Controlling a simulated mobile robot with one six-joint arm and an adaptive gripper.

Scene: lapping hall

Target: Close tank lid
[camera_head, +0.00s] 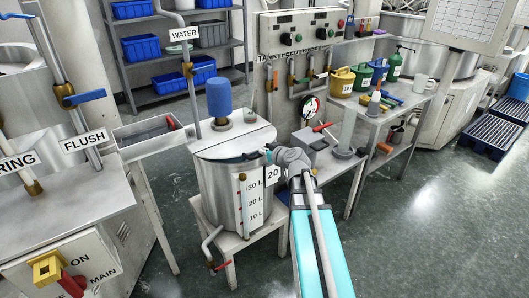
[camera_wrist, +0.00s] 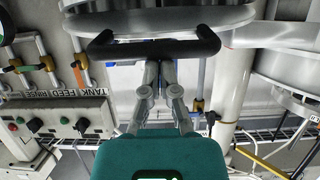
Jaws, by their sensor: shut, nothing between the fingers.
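The steel tank (camera_head: 218,190) stands on a low stand in the middle of the head view, with a litre scale on its front. Its round lid (camera_head: 240,146) lies nearly flat over the top. A thin dark gap shows under its front edge, so it looks slightly raised there. My gripper (camera_head: 267,153) is at the lid's front right edge, partly hidden by my wrist. In the wrist view, my gripper (camera_wrist: 153,68) is shut, with its fingertips close against the middle of a black bar handle (camera_wrist: 190,46). I cannot tell whether they touch.
A blue motor (camera_head: 219,97) stands on the rear of the tank top. A water pipe (camera_head: 188,70) rises behind it. A bench (camera_head: 392,115) with cans and tools is at right. A FLUSH valve (camera_head: 85,97) is at left. Open floor (camera_head: 430,215) lies at right.

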